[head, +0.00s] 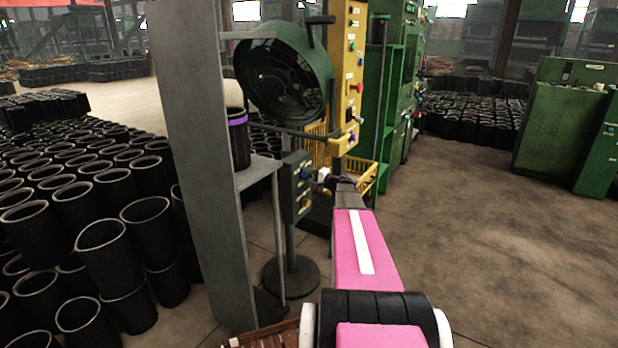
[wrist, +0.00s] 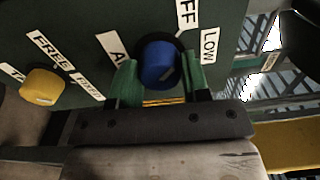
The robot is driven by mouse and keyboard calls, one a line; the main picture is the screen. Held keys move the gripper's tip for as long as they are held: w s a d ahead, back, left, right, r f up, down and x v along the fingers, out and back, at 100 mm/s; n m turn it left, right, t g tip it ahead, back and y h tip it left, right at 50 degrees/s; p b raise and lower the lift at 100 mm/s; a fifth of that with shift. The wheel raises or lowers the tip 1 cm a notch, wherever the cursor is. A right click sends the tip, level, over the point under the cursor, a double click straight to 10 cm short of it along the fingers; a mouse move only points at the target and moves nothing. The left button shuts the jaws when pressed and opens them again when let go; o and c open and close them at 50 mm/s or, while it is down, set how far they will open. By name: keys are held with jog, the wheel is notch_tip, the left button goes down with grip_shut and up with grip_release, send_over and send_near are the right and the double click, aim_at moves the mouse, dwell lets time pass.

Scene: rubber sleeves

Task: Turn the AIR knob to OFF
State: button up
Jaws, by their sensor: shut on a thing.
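The blue knob (wrist: 158,62) sits on a dark green control box. Beside it are white labels: one partly hidden that starts with "A" (wrist: 110,45), one reading "FF" with its start cut off (wrist: 186,12), and "LOW" (wrist: 209,45). My gripper (wrist: 160,78) has its two green fingers on either side of the blue knob, shut on it. I cannot clearly tell which label the knob points to. In the head view the control box (head: 297,187) stands on a post, with my gripper (head: 326,176) at its right side.
A green fan (head: 285,75) and yellow panel (head: 346,70) are behind.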

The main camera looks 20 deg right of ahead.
jog(key=shift+n, duration=0.3)
jog(key=o, duration=0.9)
jog(key=v, duration=1.1)
